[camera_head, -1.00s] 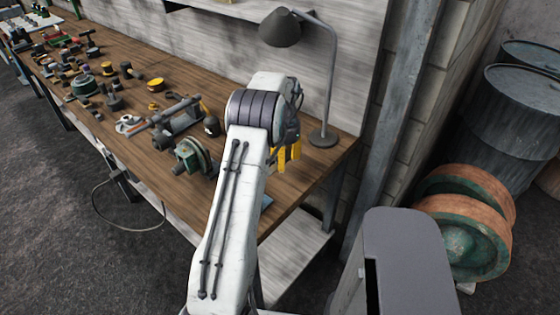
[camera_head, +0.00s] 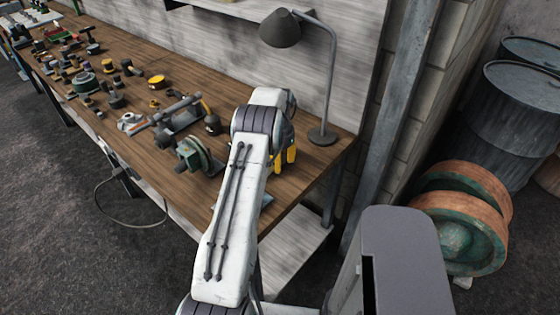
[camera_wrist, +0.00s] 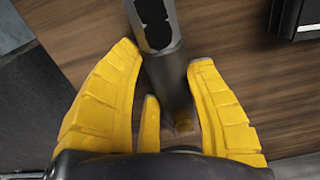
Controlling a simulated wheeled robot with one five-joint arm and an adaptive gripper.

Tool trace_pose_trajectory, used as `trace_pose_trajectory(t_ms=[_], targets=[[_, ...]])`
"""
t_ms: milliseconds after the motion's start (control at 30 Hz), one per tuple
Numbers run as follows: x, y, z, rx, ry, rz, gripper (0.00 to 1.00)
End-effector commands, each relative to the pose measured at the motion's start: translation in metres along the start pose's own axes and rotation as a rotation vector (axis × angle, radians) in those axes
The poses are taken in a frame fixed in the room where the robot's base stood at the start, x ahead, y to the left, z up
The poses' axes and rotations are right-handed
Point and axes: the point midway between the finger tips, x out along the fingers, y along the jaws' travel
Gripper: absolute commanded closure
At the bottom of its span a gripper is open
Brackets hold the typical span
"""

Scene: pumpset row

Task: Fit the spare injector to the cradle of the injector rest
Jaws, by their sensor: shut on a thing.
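My gripper (camera_wrist: 165,75) is shut on a grey rod-like part (camera_wrist: 165,65), which appears to be the spare injector. It has a dark notch in its upper end and a brass-coloured tip low between the yellow fingers. In the head view my gripper (camera_head: 285,157) shows only partly behind my arm, over the right end of the bench, and the held part is hidden there. I cannot clearly identify the injector rest or its cradle. A dark block with a pale edge (camera_wrist: 296,18) lies at the upper right of the wrist view, apart from the held part.
A desk lamp (camera_head: 322,137) stands close right of my gripper. A green round pump-like part (camera_head: 198,156) and a grey assembly (camera_head: 180,114) stand to its left on the wooden bench (camera_head: 140,75). Many small parts crowd the far left. A pillar (camera_head: 392,90) rises beyond the bench's right end.

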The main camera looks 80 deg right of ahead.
Motion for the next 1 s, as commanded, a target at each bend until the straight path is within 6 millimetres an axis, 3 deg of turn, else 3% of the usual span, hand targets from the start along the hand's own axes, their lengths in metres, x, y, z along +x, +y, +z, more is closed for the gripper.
trace_pose_trajectory(t_ms=[467, 500, 700, 1000], targets=[[0.0075, -0.0003, -0.0007, 0.000, 0.003, -0.002, 0.86], [0.0094, 0.0002, 0.0000, 0.000, 0.000, 0.000, 0.49], [0.0086, 0.0002, 0.0000, 0.000, 0.000, 0.000, 0.31], [0.0086, 0.0002, 0.0000, 0.000, 0.000, 0.000, 0.30]])
